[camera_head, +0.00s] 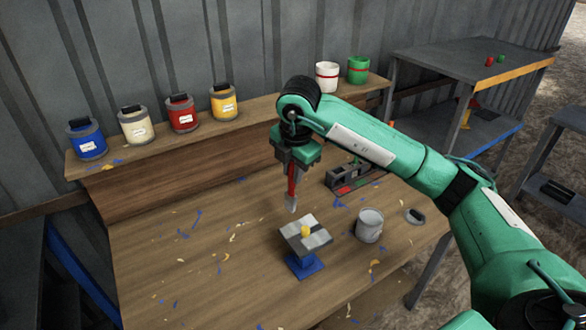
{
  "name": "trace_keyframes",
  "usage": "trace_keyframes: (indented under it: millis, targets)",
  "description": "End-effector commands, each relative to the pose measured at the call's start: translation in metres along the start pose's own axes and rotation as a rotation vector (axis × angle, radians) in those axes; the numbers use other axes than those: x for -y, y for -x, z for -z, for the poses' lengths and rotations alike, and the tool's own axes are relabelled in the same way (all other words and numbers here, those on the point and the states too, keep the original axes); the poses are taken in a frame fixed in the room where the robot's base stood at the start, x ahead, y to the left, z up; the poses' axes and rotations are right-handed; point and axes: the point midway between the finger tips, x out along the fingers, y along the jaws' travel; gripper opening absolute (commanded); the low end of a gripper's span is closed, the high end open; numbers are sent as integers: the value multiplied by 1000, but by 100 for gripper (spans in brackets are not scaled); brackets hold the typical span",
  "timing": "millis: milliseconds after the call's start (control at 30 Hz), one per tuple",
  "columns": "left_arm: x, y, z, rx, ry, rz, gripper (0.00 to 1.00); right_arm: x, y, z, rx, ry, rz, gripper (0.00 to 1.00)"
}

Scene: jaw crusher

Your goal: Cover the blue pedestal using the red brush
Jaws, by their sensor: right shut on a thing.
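My right gripper (292,168) is shut on the red brush (292,187), which hangs bristles down above the workbench. The brush's pale tip is a little above and to the left of the blue pedestal in the picture, apart from it. The blue pedestal (304,266) stands on the bench, with a blue base and a tilted-looking grey and white plate (318,236) on top. A small yellow piece (305,231) shows at the middle of the plate. My left gripper is not in view.
A grey can (369,225) stands right of the pedestal, with a dark-handled lid or tool (415,215) beyond it. A dark tray (350,176) lies behind. Labelled blue, cream, red and yellow cans line the back shelf (150,150). The bench's left side is clear except for paint flecks.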

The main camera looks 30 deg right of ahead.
Motion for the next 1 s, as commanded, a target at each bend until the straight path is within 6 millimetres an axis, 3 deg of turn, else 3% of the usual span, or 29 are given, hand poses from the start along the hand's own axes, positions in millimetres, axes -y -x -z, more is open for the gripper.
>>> trace_keyframes:
  millis: [233, 567, 1000]
  targets:
    - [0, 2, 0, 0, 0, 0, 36, 0, 0, 0, 38, -210, 20, 0]
    - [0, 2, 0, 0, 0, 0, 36, 0, 0, 0, 41, -229, 22, 0]
    - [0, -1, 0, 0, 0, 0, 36, 19, 2, 36, 40, -226, 21, 0]
